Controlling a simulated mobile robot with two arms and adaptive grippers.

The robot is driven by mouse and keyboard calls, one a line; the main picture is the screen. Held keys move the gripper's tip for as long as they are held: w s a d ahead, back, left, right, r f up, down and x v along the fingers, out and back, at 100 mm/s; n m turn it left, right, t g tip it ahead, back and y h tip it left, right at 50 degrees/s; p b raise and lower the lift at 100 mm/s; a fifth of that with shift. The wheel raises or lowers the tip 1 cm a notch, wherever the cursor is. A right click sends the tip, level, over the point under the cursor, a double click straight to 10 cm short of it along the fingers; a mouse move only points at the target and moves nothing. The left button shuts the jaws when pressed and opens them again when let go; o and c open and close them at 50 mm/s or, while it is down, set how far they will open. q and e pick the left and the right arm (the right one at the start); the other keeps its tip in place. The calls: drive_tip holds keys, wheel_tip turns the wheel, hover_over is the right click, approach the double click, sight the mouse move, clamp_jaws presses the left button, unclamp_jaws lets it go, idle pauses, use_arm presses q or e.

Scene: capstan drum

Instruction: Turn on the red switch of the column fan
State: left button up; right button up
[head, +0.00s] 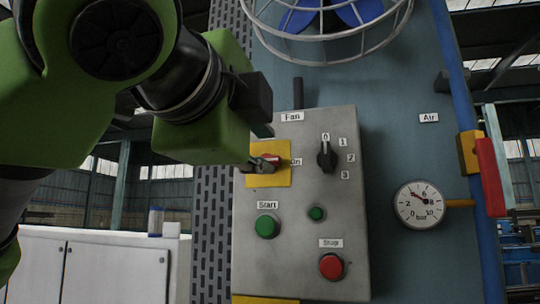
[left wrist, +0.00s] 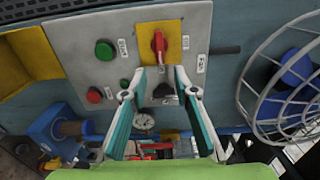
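The red switch (head: 270,160) sits on a yellow plate (head: 284,178) at the upper left of the grey control box (head: 300,225). A label partly reading "On" is just right of it. In the left wrist view the red handle (left wrist: 159,43) lies upright in the picture on its yellow plate. My left gripper (head: 257,148) comes in from the left and overlaps the switch, hiding part of it. Its two teal fingers (left wrist: 161,76) are open, with the switch just beyond the gap between the tips. I cannot tell whether they touch it. My right gripper is not in view.
The box also carries a green Start button (head: 267,226), a small green lamp or button (head: 316,213), a red Stop button (head: 331,266) and a black Fan knob (head: 327,157). A caged fan (head: 330,20) is above, a gauge (head: 419,204) to the right.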

use_arm(q)
drive_tip(key=v, duration=0.5)
drive_tip(key=shift+s+a, duration=0.15)
drive_tip(key=shift+s, duration=0.2)
